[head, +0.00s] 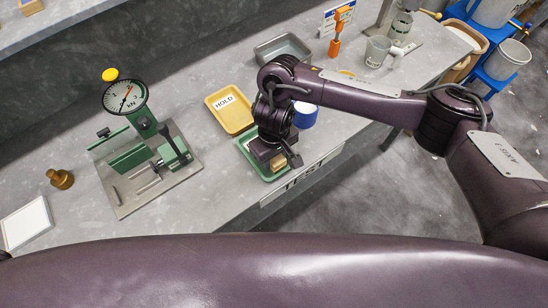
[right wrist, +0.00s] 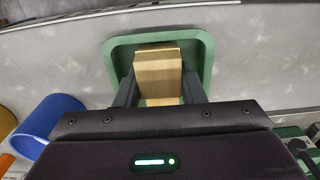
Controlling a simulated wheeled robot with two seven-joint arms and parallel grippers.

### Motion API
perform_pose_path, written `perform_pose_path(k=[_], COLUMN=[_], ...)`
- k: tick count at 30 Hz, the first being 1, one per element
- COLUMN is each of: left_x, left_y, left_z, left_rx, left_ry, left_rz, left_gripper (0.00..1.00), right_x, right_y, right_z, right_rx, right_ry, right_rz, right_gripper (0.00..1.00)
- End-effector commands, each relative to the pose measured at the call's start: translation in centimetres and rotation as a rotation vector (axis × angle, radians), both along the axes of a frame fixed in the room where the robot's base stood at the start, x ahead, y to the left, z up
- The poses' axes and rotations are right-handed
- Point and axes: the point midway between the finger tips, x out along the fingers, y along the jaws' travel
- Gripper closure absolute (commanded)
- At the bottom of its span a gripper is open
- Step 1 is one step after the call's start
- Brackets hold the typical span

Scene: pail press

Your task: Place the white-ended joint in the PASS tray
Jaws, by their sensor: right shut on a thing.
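My right gripper (head: 274,158) is over the green tray (head: 241,146), at the front edge of the bench. It is shut on a pale wooden joint (head: 278,164). In the right wrist view the joint (right wrist: 158,72) sits between the two dark fingers, with the green tray (right wrist: 208,62) around it in the picture. I cannot tell whether the joint touches the tray floor. No white end shows on it, and part of it is hidden by the gripper. No lettering shows on the green tray. My left gripper is not in view.
A yellow HOLD tray (head: 232,112) lies just behind the green tray. A blue cylinder (head: 306,116) stands close right of the gripper. A grey tray (head: 283,48) is farther back. A green press with a dial (head: 125,97) stands left. A brass weight (head: 61,179) and white tile (head: 26,223) are far left.

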Motion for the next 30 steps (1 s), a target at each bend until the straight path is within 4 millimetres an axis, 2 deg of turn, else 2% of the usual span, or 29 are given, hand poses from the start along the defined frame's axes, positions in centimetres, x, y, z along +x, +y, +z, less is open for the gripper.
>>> perform_pose_path(k=[2,13,14,18,26,30], left_x=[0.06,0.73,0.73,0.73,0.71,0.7], left_y=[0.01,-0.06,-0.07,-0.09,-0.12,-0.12], left_z=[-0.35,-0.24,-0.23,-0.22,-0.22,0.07], left_rx=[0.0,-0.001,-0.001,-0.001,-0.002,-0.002], left_ry=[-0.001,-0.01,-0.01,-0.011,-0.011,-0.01], left_rz=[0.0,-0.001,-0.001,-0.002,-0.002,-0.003], left_gripper=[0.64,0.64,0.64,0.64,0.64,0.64], right_x=[-0.04,0.01,0.02,0.02,0.02,0.08], right_y=[0.06,0.02,0.01,0.02,0.02,0.04], right_z=[-0.74,-0.99,-1.02,-0.97,-0.95,-0.1], right_rx=[0.002,0.0,0.0,0.0,0.001,0.002], right_ry=[0.001,0.0,0.0,0.0,-0.001,-0.002], right_rz=[-0.001,0.0,0.0,0.0,0.0,0.001], right_gripper=[0.91,0.91,0.63,0.45,0.42,0.42])
